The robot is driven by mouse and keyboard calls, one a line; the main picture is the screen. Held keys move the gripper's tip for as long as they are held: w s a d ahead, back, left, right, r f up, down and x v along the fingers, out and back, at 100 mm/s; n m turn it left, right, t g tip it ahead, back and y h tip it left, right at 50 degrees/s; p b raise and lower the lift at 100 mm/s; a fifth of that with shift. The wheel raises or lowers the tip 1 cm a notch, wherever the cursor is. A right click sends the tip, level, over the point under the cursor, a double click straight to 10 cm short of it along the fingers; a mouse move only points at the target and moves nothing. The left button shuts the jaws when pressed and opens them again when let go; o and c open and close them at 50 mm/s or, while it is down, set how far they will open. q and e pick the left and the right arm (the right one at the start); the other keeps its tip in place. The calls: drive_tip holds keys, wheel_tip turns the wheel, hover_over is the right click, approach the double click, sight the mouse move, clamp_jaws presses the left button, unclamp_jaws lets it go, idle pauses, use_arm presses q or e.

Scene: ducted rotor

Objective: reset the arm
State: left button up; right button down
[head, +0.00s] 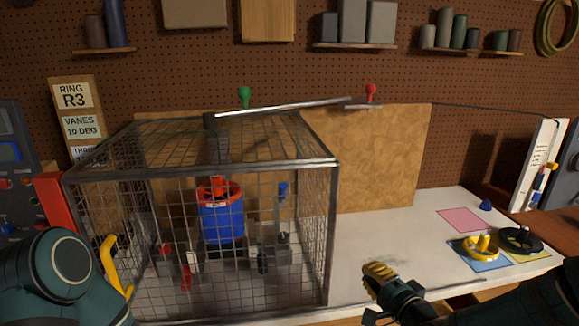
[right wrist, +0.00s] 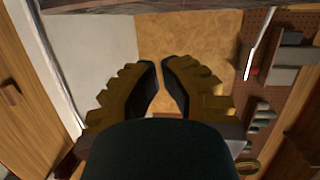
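My right gripper (head: 380,272) is in the head view at the lower middle right, just above the front part of the white bench. Its yellow ribbed fingers point up and away. In the right wrist view the two fingertips (right wrist: 160,64) nearly meet, with only a thin gap and nothing held between them. Parts of my left arm show at the lower left of the head view, beside the cage. My left gripper is not visible.
A wire cage (head: 330,240) encloses a blue and red rotor unit (head: 222,218). A yellow handle (head: 112,262) is at its left front. Yellow (head: 481,248) and black (head: 521,239) rings lie at the bench's right. The bench between cage and rings is mostly clear.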

drive_tip(key=s+a+f+n+g, duration=0.2)
drive_tip(key=a+f+g, duration=0.15)
drive_tip(key=f, duration=0.45)
drive_tip(key=s+a+f+n+g, duration=0.3)
drive_tip(key=a+f, duration=0.1)
drive_tip(key=f, duration=0.4)
drive_tip(key=s+a+f+n+g, duration=0.2)
drive_tip(key=s+f+n+g, duration=0.1)
drive_tip(key=s+f, duration=0.3)
drive_tip(key=s+a+f+n+g+h, duration=0.1)
drive_tip(key=s+a+f+n+g, duration=0.1)
drive_tip(key=s+f, duration=0.4)
drive_tip(key=shift+s+a+n+g+h, duration=0.35)
drive_tip(key=shift+s+n+g, duration=0.5)
drive_tip(key=shift+g, duration=0.4)
drive_tip(key=shift+w+a, duration=0.1)
drive_tip(key=shift+w, duration=0.05)
